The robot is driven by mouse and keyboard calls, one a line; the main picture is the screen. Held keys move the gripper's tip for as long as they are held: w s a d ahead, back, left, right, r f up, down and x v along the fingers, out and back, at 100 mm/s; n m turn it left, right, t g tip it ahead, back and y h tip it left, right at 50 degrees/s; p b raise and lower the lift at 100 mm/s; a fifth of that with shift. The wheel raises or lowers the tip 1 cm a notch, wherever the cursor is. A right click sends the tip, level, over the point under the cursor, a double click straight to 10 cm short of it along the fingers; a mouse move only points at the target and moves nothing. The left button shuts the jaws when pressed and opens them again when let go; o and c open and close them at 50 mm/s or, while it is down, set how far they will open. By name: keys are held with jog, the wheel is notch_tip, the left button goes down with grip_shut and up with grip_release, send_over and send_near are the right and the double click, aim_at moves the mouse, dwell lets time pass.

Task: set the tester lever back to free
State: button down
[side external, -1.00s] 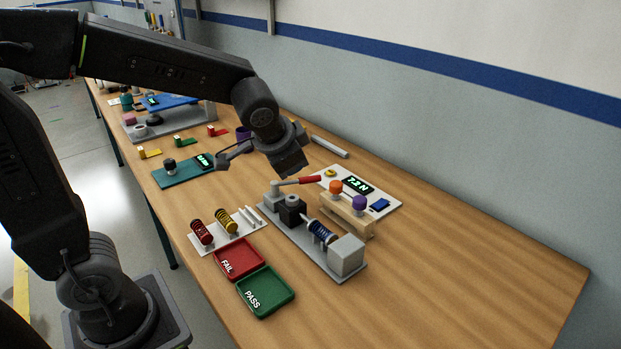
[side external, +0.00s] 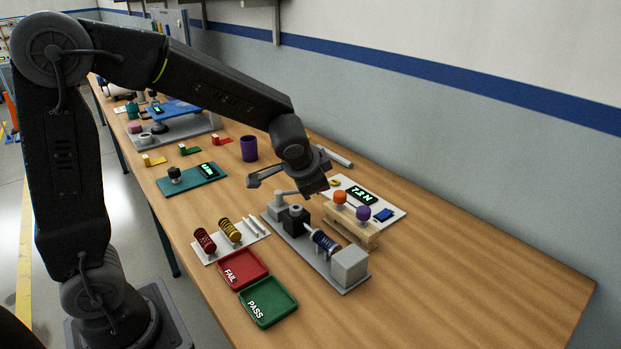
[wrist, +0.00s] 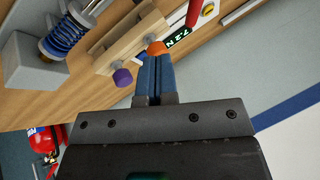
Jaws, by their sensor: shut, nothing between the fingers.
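The tester (side external: 341,287) is a grey base with a post, a dark block, a blue spring (side external: 325,242) and a grey end block. The lever's post (side external: 284,207) shows at its far end. Its red handle is hidden behind my gripper in the side view, but shows at the top edge of the wrist view (wrist: 194,12). My gripper (wrist: 153,58) is shut and empty. Its blue fingers appear beside the orange knob in the wrist view; contact with the handle cannot be seen. The spring also shows in the wrist view (wrist: 66,36).
A white panel with a 7.2 N display (side external: 360,196) and a wooden stand with orange (side external: 340,197) and purple (side external: 363,213) knobs are close by. A spring rack (side external: 230,240), red FAIL tray (side external: 262,277) and green PASS tray (side external: 289,310) lie left. The table's right is clear.

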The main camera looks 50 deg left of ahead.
jog(key=w+a+f, duration=0.2)
jog(key=a+f, duration=0.1)
jog(key=w+a+f, duration=0.1)
jog(key=w+f, duration=0.1)
jog(key=shift+a+f, duration=0.2)
jog(key=shift+w+a, duration=0.2)
jog(key=shift+a, duration=0.1)
